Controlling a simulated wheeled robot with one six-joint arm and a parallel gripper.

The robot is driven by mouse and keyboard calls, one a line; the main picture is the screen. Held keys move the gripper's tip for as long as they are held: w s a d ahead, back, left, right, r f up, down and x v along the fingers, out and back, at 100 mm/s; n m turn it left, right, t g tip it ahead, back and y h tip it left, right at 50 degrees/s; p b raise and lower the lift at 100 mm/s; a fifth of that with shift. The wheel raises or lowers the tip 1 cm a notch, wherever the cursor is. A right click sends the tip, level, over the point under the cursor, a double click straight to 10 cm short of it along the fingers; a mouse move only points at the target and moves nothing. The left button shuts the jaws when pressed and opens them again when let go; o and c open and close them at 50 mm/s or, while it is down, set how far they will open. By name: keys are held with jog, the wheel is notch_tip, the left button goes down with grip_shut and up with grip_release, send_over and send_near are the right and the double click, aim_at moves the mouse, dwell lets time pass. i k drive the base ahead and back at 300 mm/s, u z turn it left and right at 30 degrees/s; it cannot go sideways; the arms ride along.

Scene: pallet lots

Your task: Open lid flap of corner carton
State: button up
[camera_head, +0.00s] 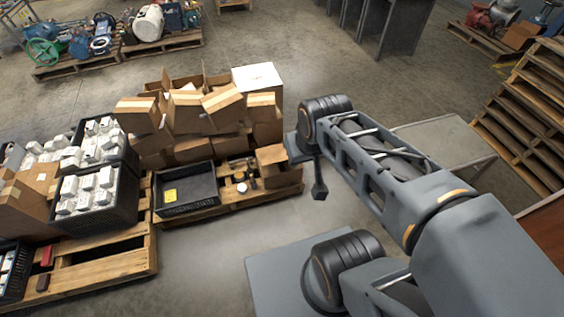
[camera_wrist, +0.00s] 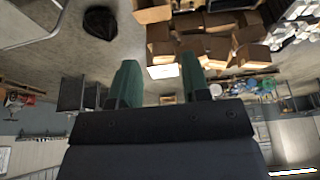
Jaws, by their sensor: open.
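Several brown cartons (camera_head: 192,125) are piled on a wooden pallet (camera_head: 232,207) left of my arm in the head view. A small carton (camera_head: 273,158) stands at the pallet's right corner, apart from the bigger pile. A taller carton with a pale, flat top (camera_head: 258,75) stands at the back right of the pile. I cannot tell for sure which one is the corner carton. In the wrist view, the cartons (camera_wrist: 215,45) lie beyond my gripper (camera_wrist: 158,72). Its two green fingers are apart with nothing gripped between them.
A black tray with a yellow label (camera_head: 187,190) and loose small parts lie at the pallet's front. Stacked pallets (camera_head: 520,115) stand at the right. Clear floor (camera_head: 340,75) lies behind the cartons.

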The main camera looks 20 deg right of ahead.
aim_at(275, 153)
jog(key=u, duration=0.45)
jog(key=i, duration=0.95)
jog(key=z, duration=0.2)
